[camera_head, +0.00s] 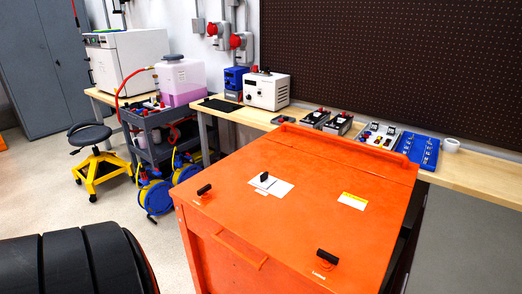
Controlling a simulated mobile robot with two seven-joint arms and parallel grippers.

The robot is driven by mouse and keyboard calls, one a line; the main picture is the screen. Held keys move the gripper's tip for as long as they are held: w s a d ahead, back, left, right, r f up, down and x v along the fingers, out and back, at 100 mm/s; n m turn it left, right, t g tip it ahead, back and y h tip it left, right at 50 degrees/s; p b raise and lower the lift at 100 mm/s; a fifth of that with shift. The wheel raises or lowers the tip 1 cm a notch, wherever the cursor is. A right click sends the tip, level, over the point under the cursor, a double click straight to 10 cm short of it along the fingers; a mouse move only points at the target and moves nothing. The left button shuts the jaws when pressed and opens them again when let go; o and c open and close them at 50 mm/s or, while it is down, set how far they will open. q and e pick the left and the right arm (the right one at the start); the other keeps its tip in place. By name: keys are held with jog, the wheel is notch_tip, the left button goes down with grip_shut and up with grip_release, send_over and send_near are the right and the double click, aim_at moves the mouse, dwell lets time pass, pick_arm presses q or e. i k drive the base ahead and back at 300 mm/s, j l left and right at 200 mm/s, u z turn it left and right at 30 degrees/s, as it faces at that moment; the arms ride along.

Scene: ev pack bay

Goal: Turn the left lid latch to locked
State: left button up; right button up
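The big orange pack case has a flat orange lid (270,215). The left lid latch (204,189) is a small black handle on a round base near the lid's left corner, with a small white label beside it, too small to read. A second black latch (327,256) sits near the lid's front right corner, with a white label below it. The two handles point in different directions in the picture. Neither of my grippers is in view, and nothing touches the latches.
A wooden bench (465,177) with parts runs behind. A grey cart (150,143) and yellow-black stool (100,170) stand left. Large black ribbed shapes (65,262) fill the lower left.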

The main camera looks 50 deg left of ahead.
aim_at(202, 191)
jog(key=u, duration=1.8)
